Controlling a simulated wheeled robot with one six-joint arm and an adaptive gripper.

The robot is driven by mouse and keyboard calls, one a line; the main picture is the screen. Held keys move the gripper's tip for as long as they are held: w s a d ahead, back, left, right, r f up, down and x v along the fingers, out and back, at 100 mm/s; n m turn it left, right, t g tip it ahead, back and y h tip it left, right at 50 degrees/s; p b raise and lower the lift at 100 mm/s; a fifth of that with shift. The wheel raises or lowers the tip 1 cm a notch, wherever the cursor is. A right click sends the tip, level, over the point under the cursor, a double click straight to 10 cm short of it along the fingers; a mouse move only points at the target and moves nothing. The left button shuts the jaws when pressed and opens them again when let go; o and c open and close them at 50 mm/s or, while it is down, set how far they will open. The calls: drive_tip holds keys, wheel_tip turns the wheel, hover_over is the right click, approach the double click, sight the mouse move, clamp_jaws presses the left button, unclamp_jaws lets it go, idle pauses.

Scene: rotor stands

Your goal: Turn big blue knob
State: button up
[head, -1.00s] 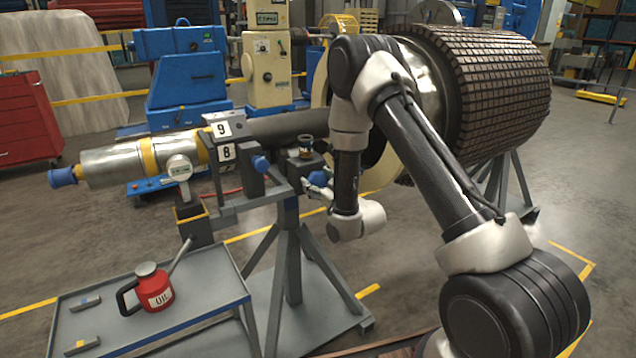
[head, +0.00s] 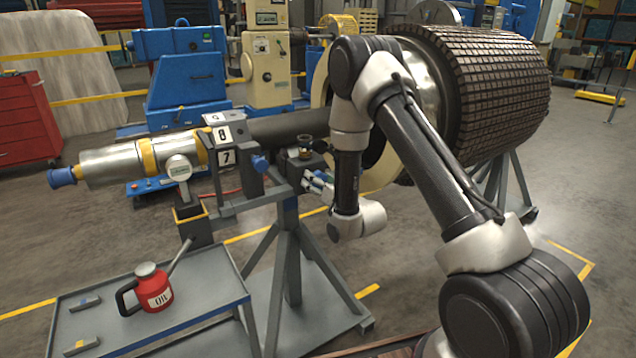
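Blue knobs show at two places: one (head: 61,177) on the left end of the silver cylinder (head: 115,163), and one (head: 260,163) on the dark block of the rotor stand. I cannot tell for sure which is the big one. My gripper (head: 312,180) is small in view at the stand's right side, below a small cup-like fitting (head: 305,148). Bluish and pale parts show at its fingertips, and I cannot tell finger from knob there. Whether the fingers are open or shut is unclear.
A large ribbed rotor (head: 505,90) lies behind my arm. A grey cart (head: 215,292) with a red oil can (head: 155,290) is at front left. Open floor shows at the right.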

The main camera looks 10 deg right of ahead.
drive_tip(key=shift+m, duration=1.1)
drive_tip(key=o, duration=1)
drive_tip(key=v, duration=1.2)
